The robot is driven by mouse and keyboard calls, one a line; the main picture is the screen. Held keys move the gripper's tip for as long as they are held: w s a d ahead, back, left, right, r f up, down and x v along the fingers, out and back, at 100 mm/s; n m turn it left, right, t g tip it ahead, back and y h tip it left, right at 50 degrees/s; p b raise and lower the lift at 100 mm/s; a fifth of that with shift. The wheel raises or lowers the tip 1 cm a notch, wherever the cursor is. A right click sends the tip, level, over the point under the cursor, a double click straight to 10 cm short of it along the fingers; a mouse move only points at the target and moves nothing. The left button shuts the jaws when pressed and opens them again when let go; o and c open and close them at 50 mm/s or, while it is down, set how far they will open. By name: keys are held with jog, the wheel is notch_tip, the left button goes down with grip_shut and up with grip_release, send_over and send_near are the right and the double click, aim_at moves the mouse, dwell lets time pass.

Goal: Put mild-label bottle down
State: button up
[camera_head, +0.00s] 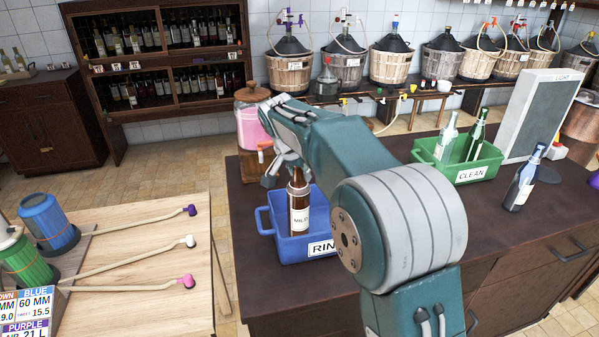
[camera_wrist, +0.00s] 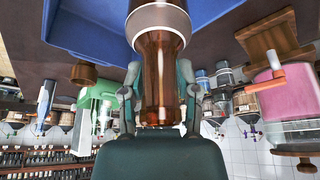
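The brown bottle with a white label reading "MILD" (camera_head: 299,214) is upright, its lower part within the outline of the blue bin marked "RIN…" (camera_head: 265,221). I cannot tell whether its base touches the bin floor. My gripper (camera_head: 287,172) is at the bottle's neck. In the wrist view, the fingers of my gripper (camera_wrist: 160,98) close on both sides of the brown neck (camera_wrist: 161,75). The blue bin (camera_wrist: 88,28) also shows behind the bottle there.
A green "CLEAN" bin (camera_head: 428,157) with clear and green bottles stands to the right. A dark bottle (camera_head: 523,180) stands on the counter by a grey light panel (camera_head: 538,115). A pink-filled jar (camera_head: 250,128) stands behind the blue bin. The counter between the bins is partly hidden by my arm.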

jog(key=o, duration=0.3)
jog(key=shift+o, duration=0.2)
jog(key=v, duration=1.2)
jog(key=s+d+r+n, duration=0.2)
jog(key=s+d, duration=0.4)
jog(key=s, duration=0.1)
jog(key=s+d+f+n+y, duration=0.1)
jog(key=s+d+f, duration=0.2)
jog(key=s, duration=0.5)
jog(key=s+d+f+n+t, duration=0.1)
jog(key=s+d+f+n, duration=0.1)
jog(key=s+f, duration=0.3)
jog(key=s+d+f+n+y, duration=0.1)
jog(key=s+d+f, duration=0.2)
jog(key=s, duration=0.9)
jog(key=shift+s+d+f+n+t+y, duration=0.3)
jog(key=shift+d+f+n+t, duration=0.05)
jog(key=shift+f+n+t, duration=0.05)
